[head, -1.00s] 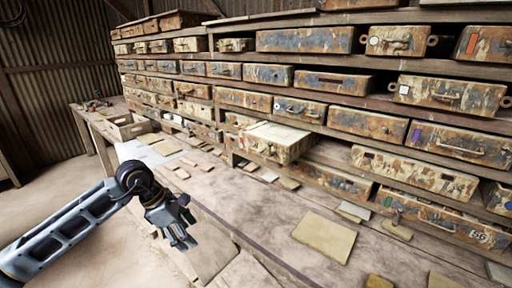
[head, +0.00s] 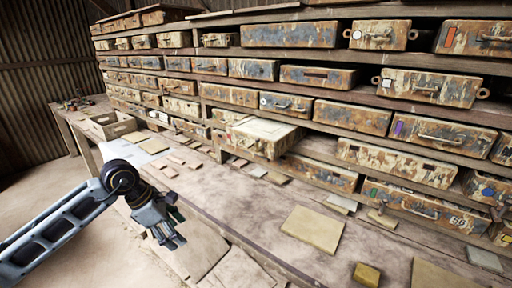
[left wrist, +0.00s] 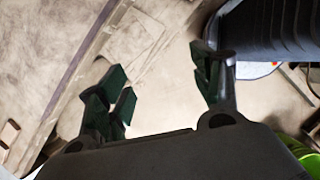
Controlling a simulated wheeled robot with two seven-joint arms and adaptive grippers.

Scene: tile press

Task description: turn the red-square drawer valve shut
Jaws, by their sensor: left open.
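A drawer with a tall orange-red mark (head: 443,38) is at the top right of the rack in the head view. A lower drawer (head: 398,163) at the right bears a small reddish mark. I cannot make out a valve on either, so which is the red-square one is unclear. My left gripper (head: 172,230) is open and empty over the front edge of the bench, at the lower left, far from both drawers. Its spread fingers also show in the left wrist view (left wrist: 160,92), with nothing between them. My right gripper is not in view.
A pale-topped drawer (head: 263,135) sticks out of the rack at the middle. Flat tiles lie on the bench (head: 245,205), among them a large yellowish one (head: 313,228) and a small yellow block (head: 367,274). A wooden tray (head: 112,125) stands at the far left.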

